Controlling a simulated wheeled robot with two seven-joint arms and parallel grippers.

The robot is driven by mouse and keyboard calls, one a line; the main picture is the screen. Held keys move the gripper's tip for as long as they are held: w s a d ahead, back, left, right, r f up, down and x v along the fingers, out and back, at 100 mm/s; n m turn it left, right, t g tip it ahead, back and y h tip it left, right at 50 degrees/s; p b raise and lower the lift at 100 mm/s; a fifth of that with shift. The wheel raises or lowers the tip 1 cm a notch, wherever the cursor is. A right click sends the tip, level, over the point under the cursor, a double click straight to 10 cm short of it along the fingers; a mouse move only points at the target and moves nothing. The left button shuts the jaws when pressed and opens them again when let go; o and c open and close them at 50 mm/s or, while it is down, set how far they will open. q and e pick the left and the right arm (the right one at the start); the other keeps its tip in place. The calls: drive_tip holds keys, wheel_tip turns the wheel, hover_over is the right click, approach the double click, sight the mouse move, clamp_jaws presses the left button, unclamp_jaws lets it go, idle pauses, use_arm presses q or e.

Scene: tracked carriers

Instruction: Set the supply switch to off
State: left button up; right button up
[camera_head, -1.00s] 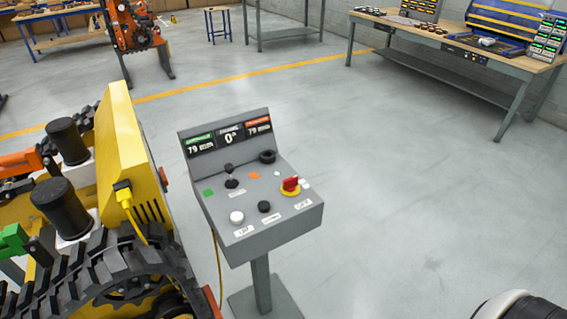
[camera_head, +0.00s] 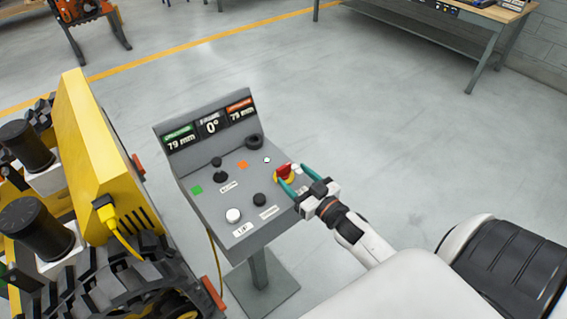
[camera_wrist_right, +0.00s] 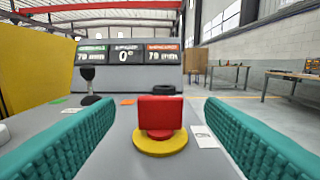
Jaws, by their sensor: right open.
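The supply switch (camera_head: 284,173) is a red handle on a yellow round base, at the right side of the sloped grey control panel (camera_head: 215,213). In the right wrist view the red handle (camera_wrist_right: 160,113) stands upright with its broad face toward the camera. My right gripper (camera_head: 291,174) is open at the switch. Its two teal fingers stand on either side of the red handle, with gaps showing on both sides in the wrist view. The switch's label is partly covered by my gripper in the head view. My left gripper is not in view.
The panel also carries a black joystick (camera_head: 218,168), a white button (camera_head: 233,215), a black knob (camera_head: 259,200) and a black ring (camera_head: 254,140). A yellow tracked machine (camera_head: 95,160) stands close on the left. The floor right of the panel is open.

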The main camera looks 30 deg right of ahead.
sight(285, 168)
drive_tip(key=w, duration=0.4)
drive_tip(key=shift+w+a, duration=0.15)
drive_tip(key=shift+w, duration=0.05)
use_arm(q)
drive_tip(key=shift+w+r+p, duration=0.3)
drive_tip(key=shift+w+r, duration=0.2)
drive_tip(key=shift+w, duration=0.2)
use_arm(e)
drive_tip(key=shift+w, duration=0.55)
drive_tip(key=c, duration=1)
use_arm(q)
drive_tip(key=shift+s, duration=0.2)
